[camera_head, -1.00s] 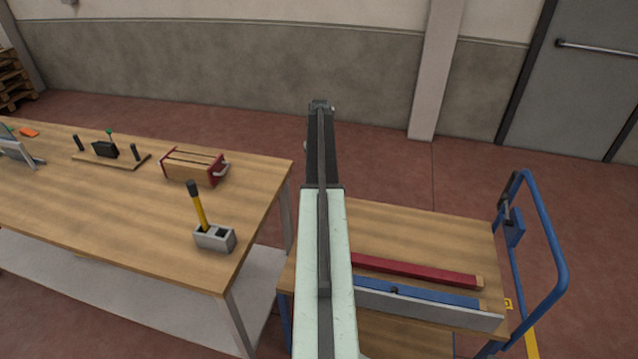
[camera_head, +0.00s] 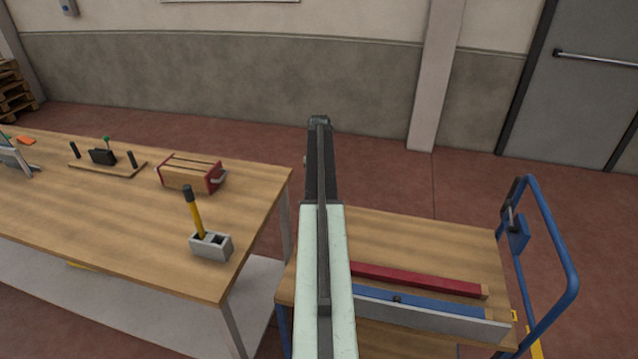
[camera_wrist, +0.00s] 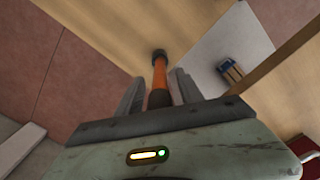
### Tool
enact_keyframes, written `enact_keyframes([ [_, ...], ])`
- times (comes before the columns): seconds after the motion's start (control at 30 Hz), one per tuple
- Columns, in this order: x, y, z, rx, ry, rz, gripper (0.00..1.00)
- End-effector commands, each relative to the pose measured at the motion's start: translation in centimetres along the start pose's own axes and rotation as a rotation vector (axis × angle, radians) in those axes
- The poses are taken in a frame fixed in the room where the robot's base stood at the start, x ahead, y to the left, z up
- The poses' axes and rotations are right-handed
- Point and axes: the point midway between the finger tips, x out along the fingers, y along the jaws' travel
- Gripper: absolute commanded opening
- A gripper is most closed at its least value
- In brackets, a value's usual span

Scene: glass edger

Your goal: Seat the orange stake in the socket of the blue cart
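In the wrist view the orange stake (camera_wrist: 159,74), with dark ends, stands between the two fingers of my gripper (camera_wrist: 159,92). The fingers flank its near dark end closely, with no clear gap, and its far end points away from the gripper. The blue cart (camera_head: 566,255) is at the right in the head view, with a wooden deck and a blue tube handle. A blue block (camera_head: 518,234) with a dark fitting is on the handle; I cannot tell whether it is the socket. In the head view my arm hides the stake and part of the deck.
A red bar (camera_head: 420,280), a blue bar (camera_head: 425,301) and a grey strip (camera_head: 430,317) lie on the cart deck. On the bench (camera_head: 110,225) at left are a grey block (camera_head: 211,246) holding a yellow-handled tool (camera_head: 194,212) and a wooden box (camera_head: 190,174).

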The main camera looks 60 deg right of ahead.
Motion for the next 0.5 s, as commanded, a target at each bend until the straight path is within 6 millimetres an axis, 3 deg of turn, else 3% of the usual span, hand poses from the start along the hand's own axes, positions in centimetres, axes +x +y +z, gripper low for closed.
enact_keyframes([
  [0.27, -2.0, -0.1, -0.1, -0.002, 0.0, 0.0, 0.44],
  [0.5, -7.0, -0.1, -0.1, -0.001, 0.0, 0.0, 0.44],
])
